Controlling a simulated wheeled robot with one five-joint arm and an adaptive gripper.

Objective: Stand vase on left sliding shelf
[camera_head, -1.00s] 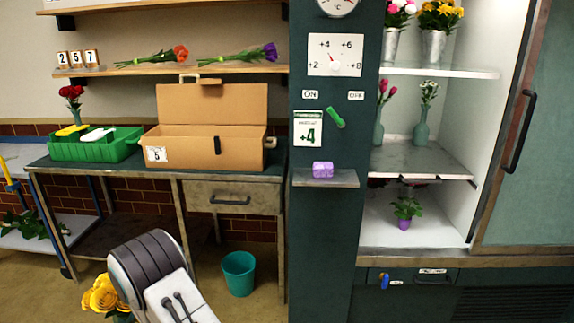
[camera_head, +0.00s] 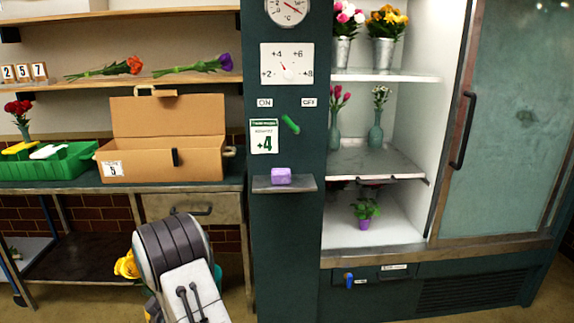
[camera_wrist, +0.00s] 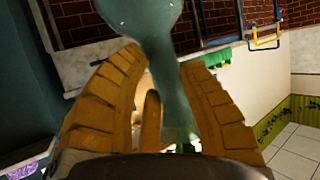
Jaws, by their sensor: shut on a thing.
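My gripper (camera_wrist: 160,62) is shut on a teal glass vase (camera_wrist: 180,95); its tan fingers lie on both sides of the vase's narrow part, and the wide part is at the top of the wrist view. The grey sliding shelf (camera_head: 372,163) is in the cooler's open left bay, to the right of and above my arm. Two teal vases stand on it, one with pink tulips (camera_head: 340,97), one with white flowers (camera_head: 380,97).
The cooler's dark post (camera_head: 285,230), with a small ledge (camera_head: 285,186) bearing a purple block, stands between my arm and the bay. A potted plant (camera_head: 366,212) is below the shelf. The glass door (camera_head: 510,130) covers the right side. A cardboard box (camera_head: 165,165) is on the bench.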

